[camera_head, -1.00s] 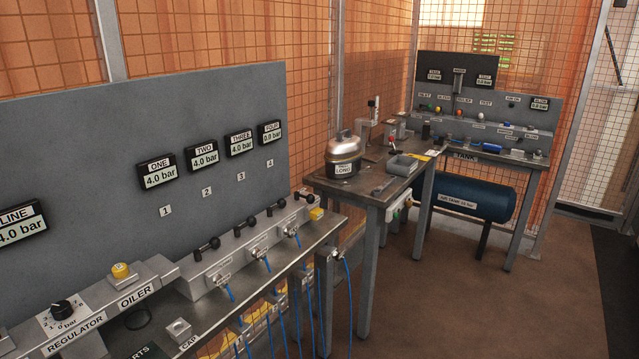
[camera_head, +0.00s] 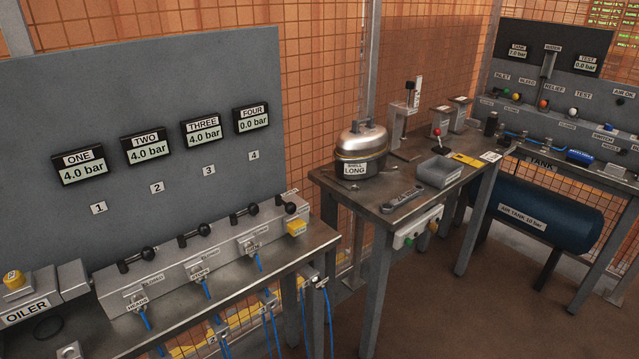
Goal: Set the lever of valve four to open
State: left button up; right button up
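Valve four's lever (camera_head: 286,205) is a small black lever at the right end of the grey valve manifold (camera_head: 165,274). It looks shorter in view than the other levers; its exact angle is hard to tell. A yellow part (camera_head: 297,228) sits on the manifold's front just below it. The display labelled FOUR (camera_head: 252,119) reads 0.0 bar. The levers of valve one (camera_head: 137,259), valve two (camera_head: 194,234) and valve three (camera_head: 244,213) lie along the manifold, and their displays read 4.0 bar. Neither of my grippers is in view.
Blue hoses (camera_head: 206,289) hang from the front outlets of valves one to three. A workbench (camera_head: 372,204) with a metal pot-like shell (camera_head: 361,147) stands right of the manifold. A blue air tank (camera_head: 540,214) is under the far bench. Brown floor is open at the lower right.

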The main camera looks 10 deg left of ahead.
aim_at(290, 209)
jog(key=i+l, duration=0.3)
jog(key=l, duration=0.15)
jog(key=i+l, duration=0.3)
jog(key=l, duration=0.15)
